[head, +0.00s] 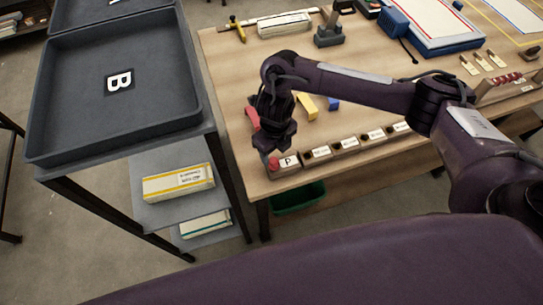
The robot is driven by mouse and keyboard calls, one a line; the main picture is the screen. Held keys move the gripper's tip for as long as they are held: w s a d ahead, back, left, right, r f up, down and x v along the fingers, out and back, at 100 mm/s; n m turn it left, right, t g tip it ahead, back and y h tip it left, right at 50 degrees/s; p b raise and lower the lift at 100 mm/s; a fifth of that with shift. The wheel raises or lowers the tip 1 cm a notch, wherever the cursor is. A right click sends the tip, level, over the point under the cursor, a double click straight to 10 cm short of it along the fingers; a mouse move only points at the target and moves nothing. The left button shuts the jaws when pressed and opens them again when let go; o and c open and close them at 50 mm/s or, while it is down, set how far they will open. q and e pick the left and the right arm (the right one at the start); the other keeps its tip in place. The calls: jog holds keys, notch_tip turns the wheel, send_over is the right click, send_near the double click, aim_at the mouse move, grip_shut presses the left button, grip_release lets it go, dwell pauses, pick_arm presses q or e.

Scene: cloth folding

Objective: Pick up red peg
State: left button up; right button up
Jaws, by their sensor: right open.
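A small red peg (274,163) shows at the near left corner of the wooden table, at the left end of a row of labelled blocks, beside the block marked "P" (290,161). My right gripper (274,148) points down just above this red peg. It is open, and a gap or contact between its fingers and the peg cannot be made out. A red block-like piece (252,117) lies just left of the gripper, partly hidden by it. Several red pegs (507,78) stand in a rack at the right. My left gripper is not in view.
A yellow block (307,106) and a blue block (333,104) lie right of the gripper on the table (226,75). More labelled blocks line the near edge. A dark tray marked "B" (60,115) stands on a shelf unit at left, across a gap.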

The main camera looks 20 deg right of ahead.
aim_at(274, 160)
jog(key=f, duration=0.3)
jog(key=shift+s+f+b, duration=0.1)
jog(key=shift+s+b, duration=0.15)
jog(key=shift+b, duration=0.15)
jog(key=shift+w+f, duration=0.15)
jog(key=shift+f, duration=0.4)
jog(key=shift+w+f, duration=0.15)
jog(key=shift+f, duration=0.75)
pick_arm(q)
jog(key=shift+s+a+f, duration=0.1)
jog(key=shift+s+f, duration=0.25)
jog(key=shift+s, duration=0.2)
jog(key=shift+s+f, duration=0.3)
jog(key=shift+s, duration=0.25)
pick_arm(e)
jog(key=c, duration=1.1)
